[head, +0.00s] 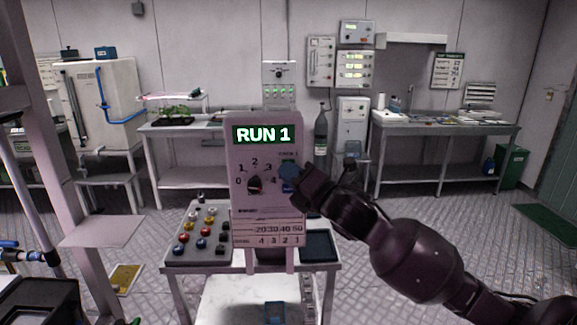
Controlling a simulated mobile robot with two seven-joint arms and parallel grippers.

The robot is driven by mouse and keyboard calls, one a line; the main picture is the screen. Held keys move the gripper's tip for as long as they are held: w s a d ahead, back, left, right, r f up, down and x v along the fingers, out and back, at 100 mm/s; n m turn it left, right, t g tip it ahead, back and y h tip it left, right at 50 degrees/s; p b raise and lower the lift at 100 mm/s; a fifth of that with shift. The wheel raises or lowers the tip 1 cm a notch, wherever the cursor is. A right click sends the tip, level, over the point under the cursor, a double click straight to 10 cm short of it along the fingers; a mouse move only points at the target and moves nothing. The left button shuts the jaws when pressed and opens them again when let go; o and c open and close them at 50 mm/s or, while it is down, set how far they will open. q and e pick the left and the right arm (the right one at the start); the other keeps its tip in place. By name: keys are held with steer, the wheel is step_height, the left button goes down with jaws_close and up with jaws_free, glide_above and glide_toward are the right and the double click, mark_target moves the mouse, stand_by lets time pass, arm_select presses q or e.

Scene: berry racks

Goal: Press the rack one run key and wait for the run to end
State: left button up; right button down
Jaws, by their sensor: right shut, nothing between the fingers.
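A pale control panel (240,205) stands upright in the middle of the head view. Its green display (262,134) reads "RUN 1". Below it is a dark rotary knob (255,184) with a numbered scale from 0 to 4. My left gripper is not in view.
A sloped box of coloured buttons (198,255) and a dark blue tray (318,247) flank the panel on a small table. Benches (440,128) line the back wall, and a gas bottle (321,135) stands between them.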

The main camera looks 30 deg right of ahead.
steer(key=shift+s, duration=0.1)
steer(key=shift+s+a+p, duration=0.3)
steer(key=shift+s+a, duration=0.15)
steer(key=shift+s, duration=0.2)
steer(key=shift+s+a+p, duration=0.2)
steer(key=shift+s+a, duration=0.25)
steer(key=shift+s, duration=0.25)
steer(key=shift+s+a+p, duration=0.25)
steer(key=shift+s+a, duration=0.2)
steer(key=shift+s, duration=0.3)
steer(key=shift+s+a+p, duration=0.2)
steer(key=shift+s+a, duration=0.25)
steer(key=shift+s, duration=0.25)
